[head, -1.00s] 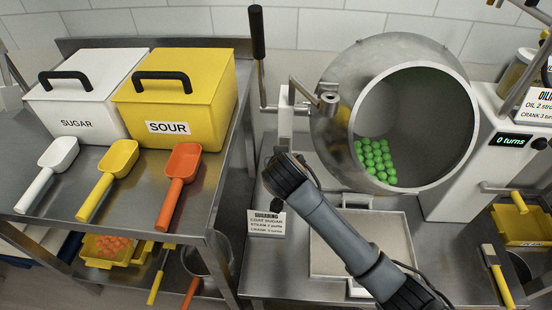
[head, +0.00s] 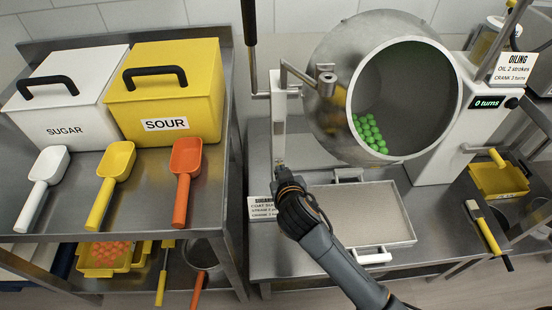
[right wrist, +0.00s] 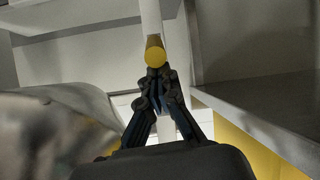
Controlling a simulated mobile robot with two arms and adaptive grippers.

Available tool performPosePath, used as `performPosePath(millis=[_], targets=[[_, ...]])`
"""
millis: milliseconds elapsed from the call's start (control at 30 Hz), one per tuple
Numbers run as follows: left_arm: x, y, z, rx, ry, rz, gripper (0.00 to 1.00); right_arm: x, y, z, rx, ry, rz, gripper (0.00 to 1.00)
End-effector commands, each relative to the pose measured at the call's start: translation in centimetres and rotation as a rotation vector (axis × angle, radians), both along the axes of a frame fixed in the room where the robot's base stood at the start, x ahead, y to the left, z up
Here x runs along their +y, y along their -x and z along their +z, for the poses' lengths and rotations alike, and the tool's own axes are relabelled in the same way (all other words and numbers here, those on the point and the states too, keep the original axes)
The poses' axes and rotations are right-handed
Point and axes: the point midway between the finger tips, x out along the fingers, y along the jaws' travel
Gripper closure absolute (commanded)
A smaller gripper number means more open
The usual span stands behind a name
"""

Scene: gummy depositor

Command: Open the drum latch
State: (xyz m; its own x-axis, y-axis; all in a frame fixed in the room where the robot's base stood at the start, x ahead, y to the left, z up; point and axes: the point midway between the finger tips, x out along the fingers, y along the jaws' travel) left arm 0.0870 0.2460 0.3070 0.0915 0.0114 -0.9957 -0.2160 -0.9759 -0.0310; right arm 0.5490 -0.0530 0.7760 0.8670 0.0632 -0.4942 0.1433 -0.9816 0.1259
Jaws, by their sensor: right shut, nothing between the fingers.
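The steel drum (head: 325,50) has an open round mouth, with green gummies (head: 370,132) inside. A bent metal arm (head: 297,72) runs from a white post (head: 279,110) to a short metal cylinder (head: 326,84) at the left of the mouth; I take this for the drum latch. My right gripper (head: 279,172) is shut and empty, low by the post. In the right wrist view, its closed fingertips (right wrist: 157,74) are just below a round yellow end (right wrist: 155,50) in front of a white bar (right wrist: 151,15). I cannot tell whether they touch. My left gripper is out of view.
A tall black-handled lever (head: 249,22) stands left of the post. A shallow tray (head: 405,222) lies below the drum. A small sign (head: 262,207) stands beside my right gripper. Sugar (head: 70,110) and sour (head: 170,95) boxes with scoops sit on the left table.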

Motion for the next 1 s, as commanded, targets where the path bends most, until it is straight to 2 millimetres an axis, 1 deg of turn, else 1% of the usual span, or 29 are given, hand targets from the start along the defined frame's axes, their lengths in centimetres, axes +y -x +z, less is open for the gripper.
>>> performPosePath(millis=[100, 233, 700, 1000], targets=[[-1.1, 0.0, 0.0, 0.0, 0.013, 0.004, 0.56, 0.1, 0.8, -1.1, 0.004, -0.002, -0.001, 1.0], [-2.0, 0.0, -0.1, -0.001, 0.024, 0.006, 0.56, 0.1, 1.2, -2.0, 0.003, -0.002, -0.001, 1.0], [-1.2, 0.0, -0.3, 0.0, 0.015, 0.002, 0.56, 0.0, 2.0, -3.9, 0.013, 0.002, -0.002, 1.0], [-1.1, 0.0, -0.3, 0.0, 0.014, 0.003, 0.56, 0.0, 2.2, -4.2, 0.019, 0.002, -0.001, 1.0]])
